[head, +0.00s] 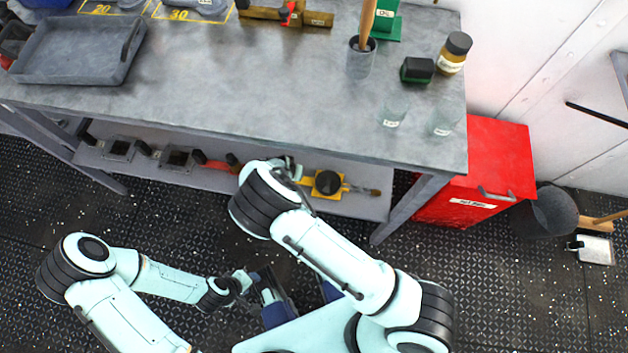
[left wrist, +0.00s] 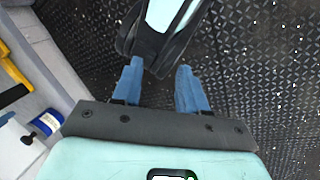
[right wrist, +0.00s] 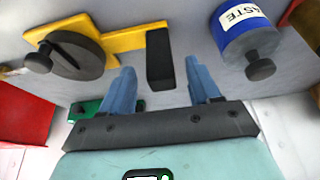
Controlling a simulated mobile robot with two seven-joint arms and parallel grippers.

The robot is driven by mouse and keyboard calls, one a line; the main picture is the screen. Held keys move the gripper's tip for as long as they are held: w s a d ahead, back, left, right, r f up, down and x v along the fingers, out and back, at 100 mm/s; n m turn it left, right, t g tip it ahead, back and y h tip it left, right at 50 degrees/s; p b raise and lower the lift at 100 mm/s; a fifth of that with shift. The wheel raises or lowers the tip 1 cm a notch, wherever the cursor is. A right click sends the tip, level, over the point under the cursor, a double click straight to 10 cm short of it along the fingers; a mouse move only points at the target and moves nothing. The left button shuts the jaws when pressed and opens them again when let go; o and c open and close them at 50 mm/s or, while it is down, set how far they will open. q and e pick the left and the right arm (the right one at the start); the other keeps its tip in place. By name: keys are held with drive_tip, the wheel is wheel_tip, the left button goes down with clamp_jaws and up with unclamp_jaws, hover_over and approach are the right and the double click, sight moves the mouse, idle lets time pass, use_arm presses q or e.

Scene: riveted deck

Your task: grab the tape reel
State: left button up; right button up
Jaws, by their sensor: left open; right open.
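The tape reel (head: 327,183) has a yellow frame and a dark round drum, and lies on the lower shelf under the bench. In the right wrist view the tape reel (right wrist: 75,55) shows its drum with a crank knob at the upper left and a black handle at the centre. My right gripper (right wrist: 157,78) is open, its blue fingers pointing at that handle, which shows between and just beyond the fingertips. I cannot tell the exact gap. In the head view my arm hides most of this gripper. My left gripper (left wrist: 160,82) is open and empty, over the dark floor.
A blue canister with a white label (right wrist: 247,30) stands close beside the handle. The lower shelf (head: 375,208) also carries dark and red-handled items to the left. The bench top (head: 250,75) hangs over it. A red cabinet (head: 490,165) stands to the right.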

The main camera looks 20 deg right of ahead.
drive_tip(key=b+x, duration=0.1)
drive_tip(key=x, duration=0.3)
drive_tip(key=shift+w+f, duration=0.15)
drive_tip(key=shift+f, duration=0.15)
clamp_jaws()
use_arm(q)
drive_tip(key=shift+w+a+f+t, duration=0.2)
drive_tip(key=shift+w+a+f, duration=0.1)
drive_tip(key=shift+w+f, duration=0.3)
drive_tip(key=shift+w+a+f+t, duration=0.2)
drive_tip(key=shift+w+a+f, duration=0.15)
drive_tip(key=shift+w, duration=0.3)
use_arm(e)
drive_tip(key=shift+r, duration=0.1)
